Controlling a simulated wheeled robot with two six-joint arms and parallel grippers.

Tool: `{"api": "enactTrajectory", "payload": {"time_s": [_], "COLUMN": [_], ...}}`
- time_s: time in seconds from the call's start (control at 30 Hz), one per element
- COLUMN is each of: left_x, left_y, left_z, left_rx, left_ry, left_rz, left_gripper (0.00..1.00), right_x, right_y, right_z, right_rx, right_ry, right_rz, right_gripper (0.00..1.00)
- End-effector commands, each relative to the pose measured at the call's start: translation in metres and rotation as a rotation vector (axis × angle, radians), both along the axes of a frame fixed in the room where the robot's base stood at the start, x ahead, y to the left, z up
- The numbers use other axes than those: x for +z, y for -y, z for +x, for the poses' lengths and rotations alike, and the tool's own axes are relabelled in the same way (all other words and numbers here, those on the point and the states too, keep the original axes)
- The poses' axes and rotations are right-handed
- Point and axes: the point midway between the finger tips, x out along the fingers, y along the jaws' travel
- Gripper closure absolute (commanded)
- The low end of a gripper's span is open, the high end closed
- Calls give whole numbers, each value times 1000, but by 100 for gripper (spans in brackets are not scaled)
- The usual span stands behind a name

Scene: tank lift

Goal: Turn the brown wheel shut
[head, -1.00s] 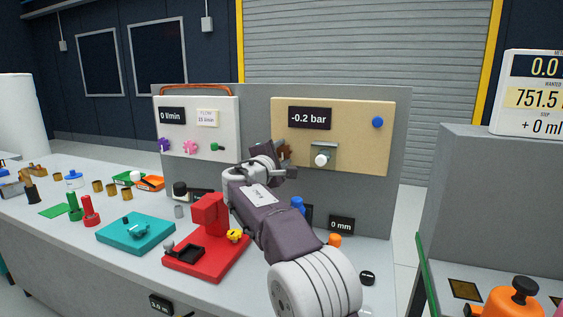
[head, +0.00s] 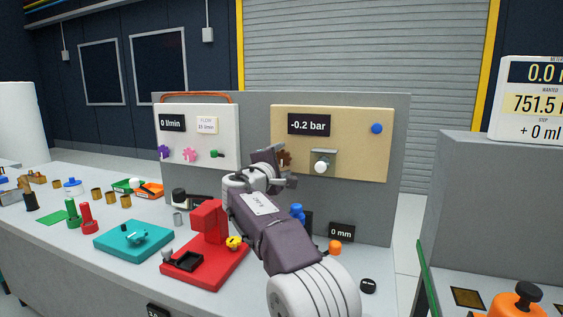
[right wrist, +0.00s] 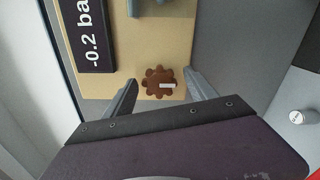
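The brown wheel (head: 285,158) sits on the left part of the beige panel (head: 350,117), partly hidden by my right gripper in the head view. In the right wrist view the lobed brown wheel (right wrist: 156,80) shows whole, with a short white mark on it. My right gripper (head: 281,169) is in front of the panel. In the right wrist view my right gripper (right wrist: 160,84) is open, one finger on each side of the wheel with gaps. I cannot tell how deep the fingertips reach. The display (head: 309,124) reads -0.2 bar. My left gripper is out of view.
A white knob on a grey bracket (head: 322,166) is right of the wheel, and a blue knob (head: 376,128) is at upper right. The white panel (head: 225,130) stands to the left. A red stand (head: 206,225) and a teal block (head: 132,240) are on the bench below.

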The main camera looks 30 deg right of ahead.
Motion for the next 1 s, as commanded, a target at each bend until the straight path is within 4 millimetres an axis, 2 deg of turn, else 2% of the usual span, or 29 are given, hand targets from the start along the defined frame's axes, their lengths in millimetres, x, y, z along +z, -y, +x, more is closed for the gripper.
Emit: {"api": "enactTrajectory", "payload": {"time_s": [0.23, 0.5, 0.63, 1.0], "left_x": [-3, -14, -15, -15], "left_y": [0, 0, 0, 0], "left_z": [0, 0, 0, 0], "left_rx": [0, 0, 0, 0], "left_ry": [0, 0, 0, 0], "left_rz": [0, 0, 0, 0], "left_gripper": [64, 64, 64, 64], "right_x": [1, 0, 0, 0], "right_y": [-7, -51, -65, -69], "right_z": [-5, -43, -55, -59], "right_rx": [3, 5, 3, 0], "right_ry": [2, 2, 1, 0], "right_rz": [-1, -1, -1, -1], "right_gripper": [34, 34, 34, 34]}}
